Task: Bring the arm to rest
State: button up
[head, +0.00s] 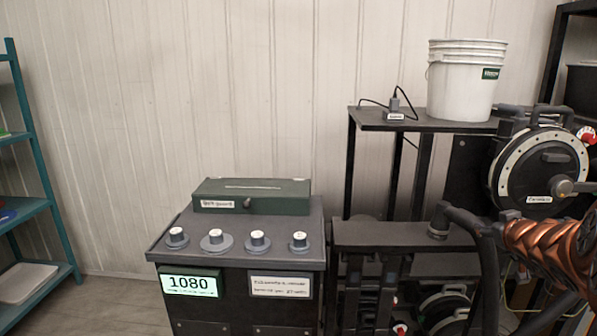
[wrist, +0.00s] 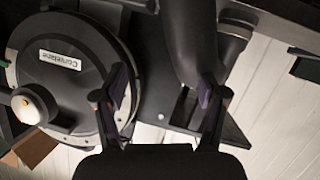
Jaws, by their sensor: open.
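My gripper (wrist: 162,92) is open in the wrist view, with its two dark fingers apart and nothing held between them. A thick dark pipe (wrist: 188,35) shows beyond the gap between the fingers. The round dark drum with a pale rim (wrist: 65,75) is behind the left finger. I cannot tell whether either finger touches anything. In the head view my copper-coloured arm (head: 552,240) reaches in from the right edge, in front of the machine. My gripper is not visible in the head view.
A round dial-faced drum (head: 540,165) and a thick black pipe (head: 487,262) stand close to my arm. A white bucket (head: 466,82) sits on a dark shelf. A console (head: 240,262) with several knobs and a green box (head: 252,193) is left. Open floor lies further left.

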jog(key=s+a+f+m+g, duration=0.1)
jog(key=s+a+f+g, duration=0.45)
jog(key=s+a, duration=0.45)
jog(key=s+a+f+m+g, duration=0.1)
jog(key=s+a+f+g, duration=0.5)
jog(key=s, duration=0.5)
jog(key=s+a+f+n+g+y, duration=0.1)
jog(key=s+a+f+g+y, duration=0.15)
jog(key=s+a, duration=0.7)
jog(key=s+a+f+n+g+y, duration=0.1)
jog(key=s+a+g+y, duration=0.15)
jog(key=s+a, duration=0.65)
jog(key=s+d+r+t+h+p, duration=0.1)
jog(key=s+d+r+p, duration=0.1)
jog(key=r+p, duration=1.4)
jog(key=shift+d+r+p, duration=0.35)
jog(key=shift+d+r, duration=0.15)
jog(key=shift+r, duration=0.3)
jog(key=shift+s, duration=0.1)
